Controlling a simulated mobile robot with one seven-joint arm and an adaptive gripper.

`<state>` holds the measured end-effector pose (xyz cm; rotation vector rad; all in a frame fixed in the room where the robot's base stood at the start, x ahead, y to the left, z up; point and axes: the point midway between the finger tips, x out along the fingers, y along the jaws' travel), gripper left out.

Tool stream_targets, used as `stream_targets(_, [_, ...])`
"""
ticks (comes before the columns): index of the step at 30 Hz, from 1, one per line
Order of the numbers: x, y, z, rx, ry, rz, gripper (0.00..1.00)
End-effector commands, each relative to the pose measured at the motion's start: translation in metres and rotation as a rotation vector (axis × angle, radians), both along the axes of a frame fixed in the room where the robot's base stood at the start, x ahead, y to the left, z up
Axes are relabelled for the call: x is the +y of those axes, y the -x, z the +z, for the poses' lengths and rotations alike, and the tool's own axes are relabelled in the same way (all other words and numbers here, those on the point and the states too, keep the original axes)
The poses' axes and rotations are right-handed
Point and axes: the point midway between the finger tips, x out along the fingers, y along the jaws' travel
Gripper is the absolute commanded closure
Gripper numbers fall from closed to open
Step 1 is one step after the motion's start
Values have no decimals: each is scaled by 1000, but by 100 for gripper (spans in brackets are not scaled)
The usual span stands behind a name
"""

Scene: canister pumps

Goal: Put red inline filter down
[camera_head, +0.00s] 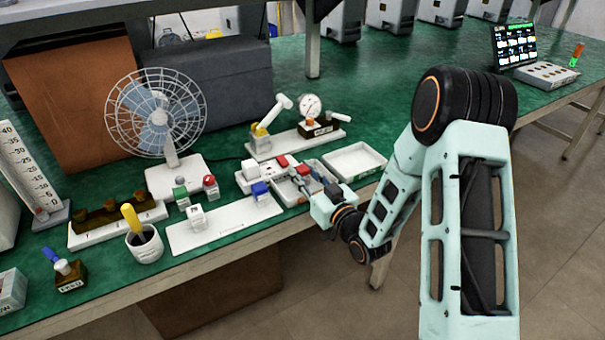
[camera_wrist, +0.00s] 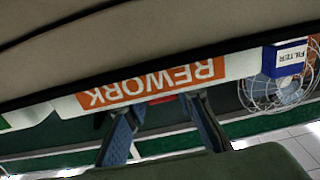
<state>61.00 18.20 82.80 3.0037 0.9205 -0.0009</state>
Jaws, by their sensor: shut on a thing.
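My gripper (camera_head: 303,182) reaches over a white tray (camera_head: 286,197) near the table's front edge, fingers low inside it. It is shut on the red inline filter, of which a small red part (camera_head: 303,170) shows by the fingertips. In the wrist view, which is upside down, a red strip (camera_wrist: 163,99) shows between the two fingers (camera_wrist: 163,122), behind the tray wall with the orange REWORK label (camera_wrist: 150,84). The rest of the filter is hidden, and I cannot tell whether it touches the tray floor.
An empty white tray (camera_head: 355,161) stands to the right. A blue filter block (camera_head: 261,191) stands on a white board (camera_head: 222,228) to the left. A red-topped piece (camera_head: 281,161) sits close behind my gripper. A fan (camera_head: 157,115) and pressure gauge (camera_head: 309,105) stand further back.

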Motion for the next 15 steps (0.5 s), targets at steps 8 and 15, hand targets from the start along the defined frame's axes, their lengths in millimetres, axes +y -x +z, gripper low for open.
stream_targets(8, [0,0,-2,0,0,-1,74])
stream_targets(15, [0,0,-2,0,0,-1,59])
